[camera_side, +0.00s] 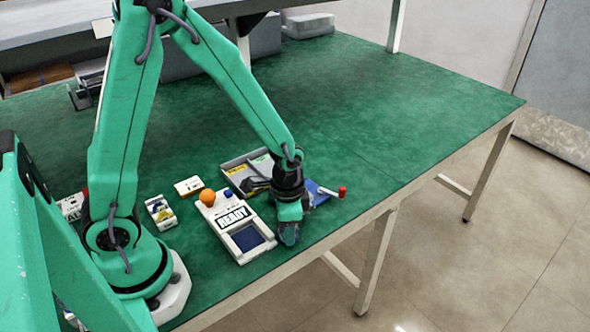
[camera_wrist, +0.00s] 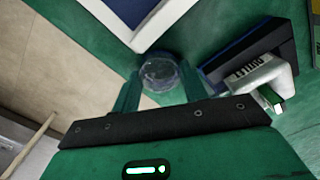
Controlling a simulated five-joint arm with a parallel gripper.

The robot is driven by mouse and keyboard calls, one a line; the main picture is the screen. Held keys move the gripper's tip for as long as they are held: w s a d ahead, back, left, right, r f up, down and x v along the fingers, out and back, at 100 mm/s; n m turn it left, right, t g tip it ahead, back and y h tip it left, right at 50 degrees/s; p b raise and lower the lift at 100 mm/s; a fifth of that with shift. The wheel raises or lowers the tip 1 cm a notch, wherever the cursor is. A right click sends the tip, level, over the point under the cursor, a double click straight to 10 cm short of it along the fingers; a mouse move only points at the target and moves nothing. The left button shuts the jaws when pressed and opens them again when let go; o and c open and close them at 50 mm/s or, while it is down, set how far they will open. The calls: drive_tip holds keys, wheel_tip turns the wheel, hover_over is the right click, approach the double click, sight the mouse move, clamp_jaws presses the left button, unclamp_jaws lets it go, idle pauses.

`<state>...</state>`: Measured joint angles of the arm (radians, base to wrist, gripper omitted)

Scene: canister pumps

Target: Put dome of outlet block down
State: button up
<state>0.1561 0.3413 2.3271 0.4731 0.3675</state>
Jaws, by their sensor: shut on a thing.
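My gripper (camera_wrist: 158,92) is shut on a clear round dome (camera_wrist: 159,71), which sits between the two green fingers in the wrist view. In the side view my gripper (camera_side: 289,233) is low over the front of the green table, right of the white READY board. The outlet block (camera_wrist: 262,75), white with an OUTLET label on a dark blue base, is to the right of the gripper in the wrist view. I cannot tell whether the dome touches the table.
The white READY board (camera_side: 232,221) carries an orange ball (camera_side: 207,196) and a blue knob. A grey divided tray (camera_side: 243,172) lies behind it. Small labelled boxes (camera_side: 188,186) stand to the left. The table's front edge is close to my gripper; the table's right side is clear.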

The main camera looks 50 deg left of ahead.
drive_tip(key=shift+f, duration=0.1)
drive_tip(key=o, duration=0.7)
drive_tip(key=shift+r, duration=6.15)
drive_tip(key=shift+r, duration=0.1)
drive_tip(key=shift+s+a+r+n+t, duration=0.95)
drive_tip(key=shift+s+r, duration=0.6)
drive_tip(key=shift+r, duration=0.4)
drive_tip(key=shift+s+a+r+n+t, duration=0.7)
drive_tip(key=shift+s+r+n+t, duration=0.3)
drive_tip(key=shift+s+r, duration=0.75)
drive_tip(key=shift+s+a+r+n+t, duration=0.95)
drive_tip(key=shift+s+r, duration=0.45)
drive_tip(key=shift+r, duration=0.7)
